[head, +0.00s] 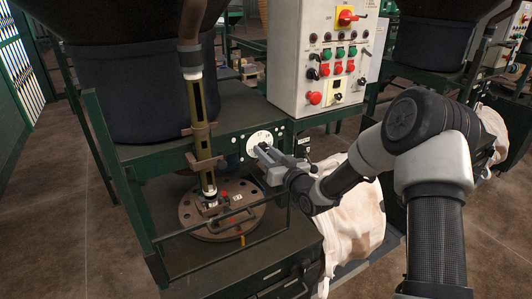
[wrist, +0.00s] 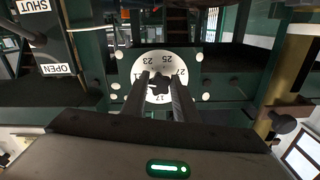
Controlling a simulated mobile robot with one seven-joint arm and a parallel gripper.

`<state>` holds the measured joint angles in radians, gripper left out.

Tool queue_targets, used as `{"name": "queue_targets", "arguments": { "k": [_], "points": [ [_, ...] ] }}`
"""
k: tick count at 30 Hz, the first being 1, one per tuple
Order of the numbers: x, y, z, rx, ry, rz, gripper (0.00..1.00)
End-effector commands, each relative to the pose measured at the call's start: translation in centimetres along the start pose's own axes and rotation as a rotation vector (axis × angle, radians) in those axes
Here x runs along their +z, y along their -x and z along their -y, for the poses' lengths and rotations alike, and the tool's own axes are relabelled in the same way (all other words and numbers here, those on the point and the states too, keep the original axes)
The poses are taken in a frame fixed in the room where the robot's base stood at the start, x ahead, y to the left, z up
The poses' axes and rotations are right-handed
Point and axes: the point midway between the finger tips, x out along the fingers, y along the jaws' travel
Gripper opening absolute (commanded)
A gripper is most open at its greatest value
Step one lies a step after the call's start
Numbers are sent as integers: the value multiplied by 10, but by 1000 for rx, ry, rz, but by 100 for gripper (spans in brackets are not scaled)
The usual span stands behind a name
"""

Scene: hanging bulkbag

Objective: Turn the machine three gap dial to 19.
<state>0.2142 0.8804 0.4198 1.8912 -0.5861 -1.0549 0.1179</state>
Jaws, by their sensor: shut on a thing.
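The gap dial (head: 259,139) is a round white disc with dark numbers, set on the green front panel of the machine. In the wrist view the dial (wrist: 181,62) shows upside down, with 23, 25 and 27 along its upper edge and 17 at its lower edge. My gripper (head: 262,153) reaches the dial from the right. In the wrist view my gripper (wrist: 159,80) has its two fingers on either side of the dark knob (wrist: 160,84) at the dial's middle, shut on it. The fingers hide part of the dial, and I cannot read its setting.
A white control box (head: 325,60) with several coloured buttons stands above and right of the dial. A round metal plate (head: 205,218) sits below left, beside an upright post (head: 205,125). A pale bag (head: 352,215) hangs below my arm. SHUT and OPEN labels (wrist: 55,69) are at upper left in the wrist view.

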Motion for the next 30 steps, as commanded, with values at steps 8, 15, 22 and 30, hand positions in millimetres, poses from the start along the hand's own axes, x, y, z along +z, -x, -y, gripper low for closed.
{"name": "queue_targets", "arguments": {
  "k": [8, 15, 22, 30],
  "points": [
    [5, 0, -1, -1, 99, -3, 4],
    [8, 0, -2, -1, 290, -4, 4],
    [7, 0, -3, 0, 498, -4, 4],
    [4, 0, -4, 1, 700, -2, 4]
  ]
}}
